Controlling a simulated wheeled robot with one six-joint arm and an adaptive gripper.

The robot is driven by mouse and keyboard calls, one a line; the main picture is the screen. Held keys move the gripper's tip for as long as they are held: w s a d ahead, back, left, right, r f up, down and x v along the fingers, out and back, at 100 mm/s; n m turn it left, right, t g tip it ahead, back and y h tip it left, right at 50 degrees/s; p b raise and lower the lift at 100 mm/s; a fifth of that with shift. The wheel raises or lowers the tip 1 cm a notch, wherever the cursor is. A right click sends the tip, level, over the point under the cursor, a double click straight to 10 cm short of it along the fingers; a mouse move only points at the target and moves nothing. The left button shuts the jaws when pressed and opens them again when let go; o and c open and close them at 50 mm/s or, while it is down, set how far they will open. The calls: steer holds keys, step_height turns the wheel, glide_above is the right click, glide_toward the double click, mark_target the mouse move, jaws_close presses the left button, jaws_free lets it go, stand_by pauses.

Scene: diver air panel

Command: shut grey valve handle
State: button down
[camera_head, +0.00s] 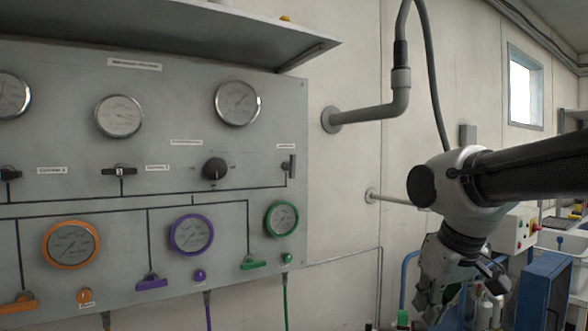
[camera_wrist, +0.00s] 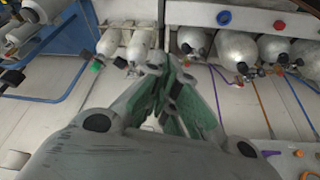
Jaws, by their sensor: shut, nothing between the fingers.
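The grey valve handle (camera_head: 291,165) is at the right edge of the panel, below a small white label. It stands upright in the head view, and its pipe line runs down from it. My gripper (camera_head: 436,308) is to the right of the panel and lower than the handle, well apart from it, pointing down. In the wrist view my gripper (camera_wrist: 165,68) has its green-padded fingers closed together at the tips, with nothing held. I cannot make out the grey handle in the wrist view.
The panel (camera_head: 170,185) also carries gauges, black handles, a black knob (camera_head: 215,169) and orange, purple and green handles. A bent grey pipe (camera_head: 375,112) juts from the wall beside it. Gas cylinders (camera_wrist: 240,48) stand below, with coloured hoses. A blue frame (camera_head: 545,290) is at right.

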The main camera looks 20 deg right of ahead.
steer(key=c, duration=1.9)
jaws_free()
steer(key=o, duration=0.3)
steer(key=shift+w+a+f, duration=0.15)
steer(key=shift+a, duration=0.15)
steer(key=shift+o, duration=0.5)
steer(key=shift+n+y, duration=0.3)
steer(key=shift+n, duration=0.5)
steer(key=w+a, duration=0.2)
steer(key=w, duration=0.1)
steer(key=shift+w+a+f, duration=0.3)
steer(key=shift+a, duration=0.1)
steer(key=t+y, duration=0.4)
steer(key=t, duration=0.9)
glide_toward(294, 168)
steer(key=w, duration=0.3)
steer(key=shift+n, duration=0.3)
steer(key=x, duration=0.5)
steer(key=a+x, duration=0.1)
steer(key=x, duration=0.2)
steer(key=shift+s+d, duration=0.1)
steer(key=shift+s, duration=0.1)
